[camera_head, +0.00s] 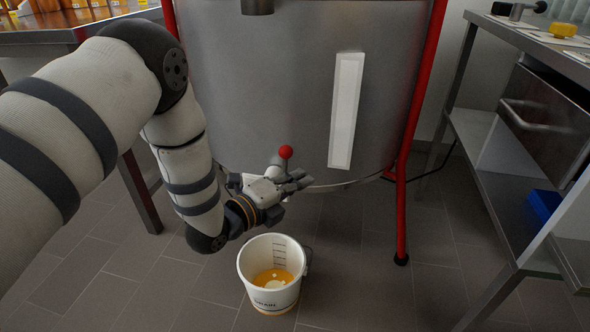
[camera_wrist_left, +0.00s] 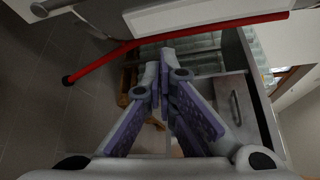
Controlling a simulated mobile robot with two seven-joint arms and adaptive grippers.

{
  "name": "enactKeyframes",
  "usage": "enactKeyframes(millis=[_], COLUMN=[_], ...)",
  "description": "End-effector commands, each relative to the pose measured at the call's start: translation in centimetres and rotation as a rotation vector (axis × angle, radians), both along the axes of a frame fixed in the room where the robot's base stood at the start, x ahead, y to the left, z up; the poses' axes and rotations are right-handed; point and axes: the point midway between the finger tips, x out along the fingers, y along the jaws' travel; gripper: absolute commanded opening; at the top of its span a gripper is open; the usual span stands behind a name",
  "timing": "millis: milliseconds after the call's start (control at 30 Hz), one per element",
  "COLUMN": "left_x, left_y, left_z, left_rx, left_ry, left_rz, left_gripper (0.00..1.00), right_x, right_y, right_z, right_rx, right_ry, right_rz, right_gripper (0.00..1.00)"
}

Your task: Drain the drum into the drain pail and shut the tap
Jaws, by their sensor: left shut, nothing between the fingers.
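The drum (camera_head: 265,85) is a large grey metal vessel held between red legs, with a long white strip (camera_head: 346,112) on its front. A red ball knob (camera_head: 285,152), apparently the tap's handle, sticks up at the drum's lower edge; the rest of the tap is hidden behind my gripper. The white drain pail (camera_head: 288,246) stands upright on the floor below, with some orange liquid (camera_head: 273,277) in it. My left gripper (camera_head: 299,183) is shut and empty, just below and right of the knob. Its fingers meet in the left wrist view (camera_wrist_left: 168,78). My right gripper is not in view.
A red leg (camera_head: 411,165) stands right of the drum. A metal bench (camera_head: 480,145) with a drawer and a blue box (camera_head: 544,205) is at the right. A table (camera_head: 60,37) with orange-filled containers is at the upper left. The tiled floor around the pail is clear.

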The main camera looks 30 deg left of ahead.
Motion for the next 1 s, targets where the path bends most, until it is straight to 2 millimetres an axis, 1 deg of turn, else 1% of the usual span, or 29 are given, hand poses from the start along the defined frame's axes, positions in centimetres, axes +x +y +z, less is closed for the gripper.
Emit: enactKeyframes(millis=[33,167,200,300,400,533,833,900,1000], left_x=[1.1,3.8,3.9,3.7,3.6,3.5,3.5,3.4,3.2], left_y=[-0.3,-0.9,-0.3,1.4,2.4,2.9,3.0,3.4,4.4], left_z=[-0.5,-0.9,-0.7,0.0,0.4,0.5,0.5,0.8,1.4], left_rx=[-0.001,-0.002,-0.002,-0.004,-0.004,-0.002,-0.002,-0.002,-0.001], left_ry=[-0.001,0.0,0.002,0.001,0.0,0.001,0.001,0.0,-0.001], left_rz=[0.0,0.001,0.006,0.007,0.004,0.003,0.003,0.003,0.002], left_gripper=[0.0,0.0,0.0,0.0,0.0,0.0,0.0,0.0,0.0], right_x=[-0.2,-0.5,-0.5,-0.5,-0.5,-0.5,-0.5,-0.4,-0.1], right_y=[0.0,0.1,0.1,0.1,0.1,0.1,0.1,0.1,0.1], right_z=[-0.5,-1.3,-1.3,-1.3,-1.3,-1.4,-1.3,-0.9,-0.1], right_rx=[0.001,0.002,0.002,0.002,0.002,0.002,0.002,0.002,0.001], right_ry=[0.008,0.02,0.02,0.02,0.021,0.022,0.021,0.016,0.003], right_rz=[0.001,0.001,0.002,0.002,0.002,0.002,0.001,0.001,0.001], right_gripper=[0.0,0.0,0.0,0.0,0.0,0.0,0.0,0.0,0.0])
